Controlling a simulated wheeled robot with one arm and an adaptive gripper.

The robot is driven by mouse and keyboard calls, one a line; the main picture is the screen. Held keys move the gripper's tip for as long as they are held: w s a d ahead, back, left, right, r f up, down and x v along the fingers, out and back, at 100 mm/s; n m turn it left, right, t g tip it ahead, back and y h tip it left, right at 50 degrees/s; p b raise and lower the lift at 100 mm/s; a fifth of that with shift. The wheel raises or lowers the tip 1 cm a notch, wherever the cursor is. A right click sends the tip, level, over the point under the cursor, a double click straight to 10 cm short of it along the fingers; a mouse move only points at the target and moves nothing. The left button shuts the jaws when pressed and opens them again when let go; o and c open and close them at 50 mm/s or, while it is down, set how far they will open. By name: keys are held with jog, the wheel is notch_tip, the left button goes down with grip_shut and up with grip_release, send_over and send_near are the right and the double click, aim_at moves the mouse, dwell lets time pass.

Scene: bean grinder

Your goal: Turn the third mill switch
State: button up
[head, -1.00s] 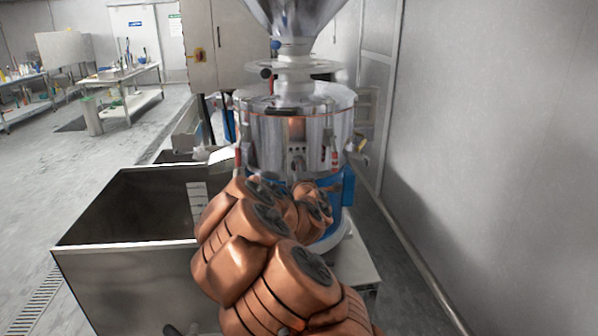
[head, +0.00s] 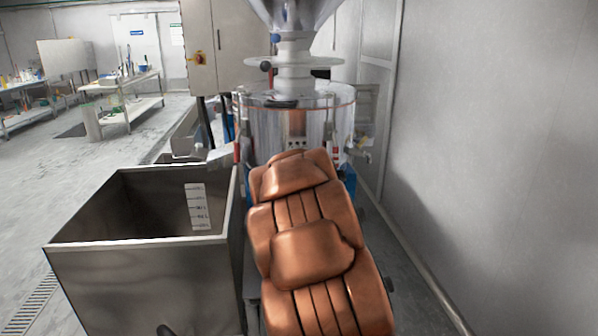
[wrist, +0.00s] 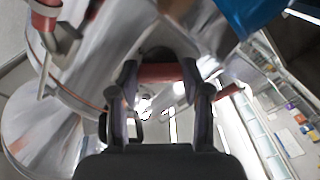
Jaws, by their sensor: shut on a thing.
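The steel mill (head: 262,125) stands upright in the middle of the head view, under a metal hopper (head: 285,12). Its round steel body also fills the left of the wrist view (wrist: 85,60). In the wrist view my gripper (wrist: 160,78) is shut on a reddish-brown switch handle (wrist: 160,72), which lies crosswise between the fingers close to the mill's wall. In the head view my arm hides the gripper, this handle and the mill's lower front. I cannot tell from the pictures which switch in order this is.
An open steel bin (head: 140,275) stands left of my arm, close to it. A grey control cabinet (head: 222,45) is behind the mill on the left. A plain wall (head: 490,150) runs along the right. Open floor (head: 40,175) lies at far left.

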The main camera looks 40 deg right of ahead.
jog(key=m+b, duration=0.6)
jog(key=m, duration=0.2)
jog(key=shift+r+m, duration=0.1)
jog(key=shift+m, duration=0.2)
dwell(0.4)
jog(key=o, duration=1.2)
jog(key=shift+c, duration=0.2)
jog(key=v, duration=1.2)
